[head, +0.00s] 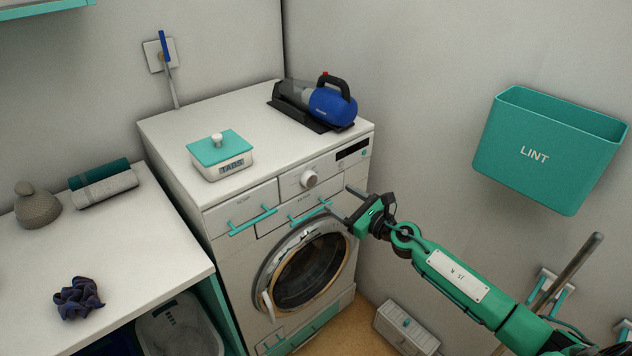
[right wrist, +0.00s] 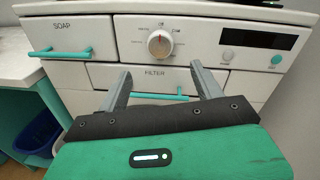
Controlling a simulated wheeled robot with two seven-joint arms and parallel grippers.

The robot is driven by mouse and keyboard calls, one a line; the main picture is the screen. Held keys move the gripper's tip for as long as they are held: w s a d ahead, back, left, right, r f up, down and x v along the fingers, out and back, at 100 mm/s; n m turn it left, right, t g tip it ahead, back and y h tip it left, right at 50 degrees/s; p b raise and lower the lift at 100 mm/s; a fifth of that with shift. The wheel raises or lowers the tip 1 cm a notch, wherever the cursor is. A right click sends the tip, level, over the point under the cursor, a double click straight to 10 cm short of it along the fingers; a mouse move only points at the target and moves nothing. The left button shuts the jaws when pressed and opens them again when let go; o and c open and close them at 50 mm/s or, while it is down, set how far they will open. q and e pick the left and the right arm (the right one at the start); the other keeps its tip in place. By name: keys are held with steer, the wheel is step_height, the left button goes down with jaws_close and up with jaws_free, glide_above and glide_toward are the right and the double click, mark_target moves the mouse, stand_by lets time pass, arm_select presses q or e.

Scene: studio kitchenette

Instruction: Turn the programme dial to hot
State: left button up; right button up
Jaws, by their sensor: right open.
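The programme dial (head: 309,179) is a round pale knob on the washing machine's (head: 165,150) front panel. My right gripper (head: 341,203) is in front of the machine, below and to the right of the dial in the head view. In the right wrist view its two fingers (right wrist: 160,78) are spread apart with nothing between them, pointing at the panel below the dial. My left gripper is not in view.
The soap drawer (head: 243,207) and filter flap (head: 300,205) have teal handles near the dial. A tabs box (head: 220,155) and a blue handheld vacuum (head: 330,103) stand on the machine. A lint bin (head: 545,150) hangs on the right wall.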

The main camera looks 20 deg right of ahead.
mark_target(312, 181)
steer(key=p+x, duration=0.1)
steer(key=x, duration=0.9)
steer(key=shift+w+a+f, duration=0.1)
steer(key=shift+w, duration=0.15)
steer(key=shift+c, duration=0.2)
steer(key=c, duration=0.9)
